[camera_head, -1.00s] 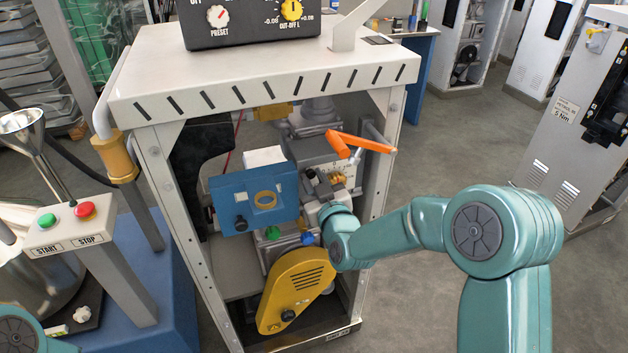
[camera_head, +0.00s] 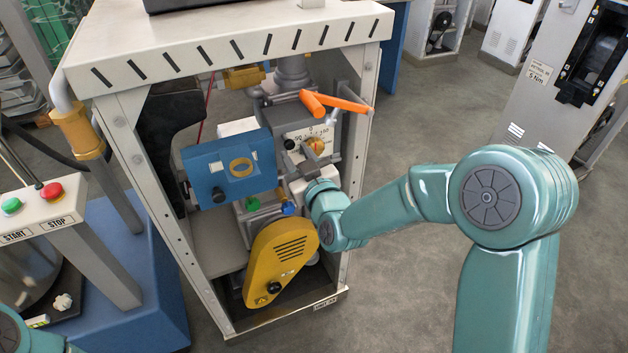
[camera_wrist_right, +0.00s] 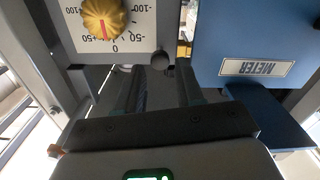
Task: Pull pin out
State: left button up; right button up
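My right gripper (camera_wrist_right: 160,80) is in front of the machine inside the grey frame, below a white dial panel (camera_wrist_right: 135,22) with a yellow knob (camera_wrist_right: 106,18). Its two dark fingers stand apart in the right wrist view. A small dark round part (camera_wrist_right: 159,60), a pin end or a hole, shows between the fingertips. I cannot tell which it is, and no pin is clearly seen held. In the head view the right wrist (camera_head: 328,205) partly hides the machine there. My left gripper is out of view; only a bit of its teal arm shows at the lower left.
A blue meter box (camera_head: 232,168) is left of the right gripper. Orange handles (camera_head: 335,103) stick out above it, and a yellow cover (camera_head: 280,265) is below. The frame's right post (camera_head: 357,170) is close to the right arm. Open floor lies to the right.

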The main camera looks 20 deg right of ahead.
jog(key=s+b, duration=1)
jog(key=s, duration=0.4)
jog(key=shift+s+d+b, duration=0.25)
jog(key=shift+s+b, duration=0.1)
